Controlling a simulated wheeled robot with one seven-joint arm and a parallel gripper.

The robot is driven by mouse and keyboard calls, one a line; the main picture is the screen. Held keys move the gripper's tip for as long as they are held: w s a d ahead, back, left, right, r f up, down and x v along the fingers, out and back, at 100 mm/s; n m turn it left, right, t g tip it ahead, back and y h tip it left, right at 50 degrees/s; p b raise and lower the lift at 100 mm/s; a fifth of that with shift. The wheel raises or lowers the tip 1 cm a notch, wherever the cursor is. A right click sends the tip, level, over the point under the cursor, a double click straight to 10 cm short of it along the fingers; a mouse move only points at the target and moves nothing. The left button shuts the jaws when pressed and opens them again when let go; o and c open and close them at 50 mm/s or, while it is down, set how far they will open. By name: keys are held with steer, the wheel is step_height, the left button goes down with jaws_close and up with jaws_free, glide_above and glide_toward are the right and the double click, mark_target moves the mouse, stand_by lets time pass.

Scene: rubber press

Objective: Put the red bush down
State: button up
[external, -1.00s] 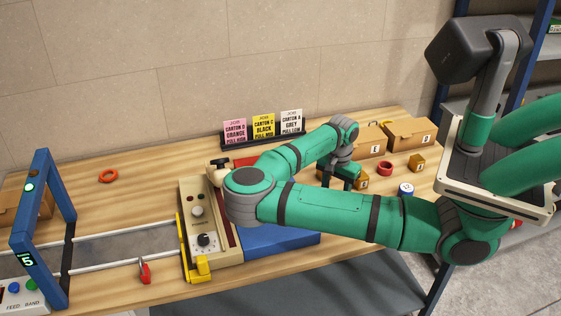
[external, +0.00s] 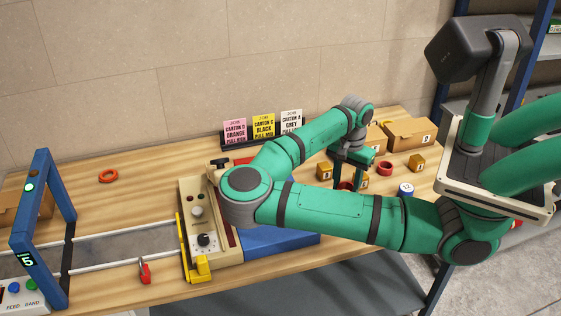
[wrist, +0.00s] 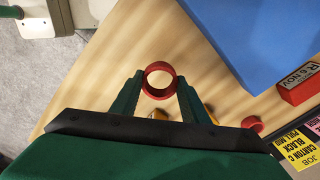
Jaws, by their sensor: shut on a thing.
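A red bush (wrist: 158,94) shaped like a short open ring sits between the two fingertips of my gripper (wrist: 158,86) in the wrist view, with a finger against each side. In the external view this bush (external: 346,185) shows as a small red patch under my gripper (external: 349,180), partly hidden by the fingers and forearm. Whether it touches the wooden bench (external: 120,205) cannot be told. Another red ring (external: 385,168) stands on the bench to the right of my gripper.
Cartons (external: 408,133) are behind. A blue plate (external: 290,240) lies left, beside the press panel (external: 203,235). Job cards (external: 263,126) stand at the back.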

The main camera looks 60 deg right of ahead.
steer(key=s+a+r, duration=0.5)
steer(key=s, duration=0.3)
steer(key=w+a+r, duration=0.2)
steer(key=w, duration=0.6)
steer(key=w+a+r, duration=0.2)
steer(key=w+r, duration=0.1)
steer(key=w, duration=0.5)
steer(key=w+d+f, duration=0.1)
steer(key=w+f, duration=0.2)
steer(key=w, duration=0.1)
steer(key=w+d+f, duration=0.1)
steer(key=w+f, duration=0.2)
steer(key=w, duration=0.1)
steer(key=w+d+f, duration=0.1)
steer(key=w+f, duration=0.1)
steer(key=w, duration=0.2)
steer(key=shift+d+f, duration=0.3)
steer(key=shift+f, duration=0.1)
steer(key=shift+w+d+f, duration=0.1)
steer(key=shift+w+f, duration=0.3)
steer(key=shift+f, duration=0.1)
steer(key=shift+w+f, duration=0.15)
steer(key=shift+f, duration=1.5)
steer(key=shift+f, duration=0.15)
steer(key=o, duration=1)
